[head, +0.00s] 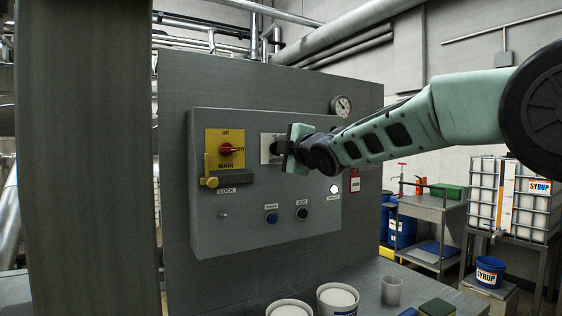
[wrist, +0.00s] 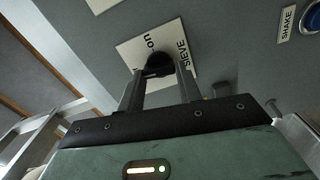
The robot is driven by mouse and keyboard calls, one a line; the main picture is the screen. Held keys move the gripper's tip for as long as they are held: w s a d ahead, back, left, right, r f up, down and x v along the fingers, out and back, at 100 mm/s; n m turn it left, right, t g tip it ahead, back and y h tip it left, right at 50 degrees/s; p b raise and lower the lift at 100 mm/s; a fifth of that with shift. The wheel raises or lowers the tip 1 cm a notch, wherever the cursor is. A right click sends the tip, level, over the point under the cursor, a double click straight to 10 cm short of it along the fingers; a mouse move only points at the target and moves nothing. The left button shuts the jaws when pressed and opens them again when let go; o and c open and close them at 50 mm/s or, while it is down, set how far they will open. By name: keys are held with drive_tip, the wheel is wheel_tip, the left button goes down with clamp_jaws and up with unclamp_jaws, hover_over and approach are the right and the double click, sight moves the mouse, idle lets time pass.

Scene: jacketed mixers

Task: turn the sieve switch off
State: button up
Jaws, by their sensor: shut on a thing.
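The sieve switch is a black knob (wrist: 160,65) on a white plate (wrist: 177,38) marked SIEVE, with "on" printed beside the knob, in the wrist view. In the head view its plate (head: 268,149) shows at the right of the yellow MAIN plate, mostly behind my gripper. My gripper (wrist: 160,72) is shut on the knob, one finger on each side. It also shows in the head view (head: 285,148), in front of the panel. The knob's pointer and the "off" mark are hidden or too unclear to read.
The grey control box (head: 208,246) also carries a red MAIN knob (head: 227,149), a yellow lock (head: 211,182), a blue button (head: 271,217), a black JOG button (head: 302,213) and a lit white lamp (head: 334,189). White tubs (head: 337,299) stand below it.

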drive_tip(key=shift+f+n+b, duration=0.15)
drive_tip(key=shift+n+b, duration=0.4)
drive_tip(key=shift+n, duration=0.35)
drive_tip(key=o, duration=1)
drive_tip(key=b+v, duration=0.6)
drive_tip(key=v, duration=1.1)
drive_tip(key=shift+s+d, duration=0.15)
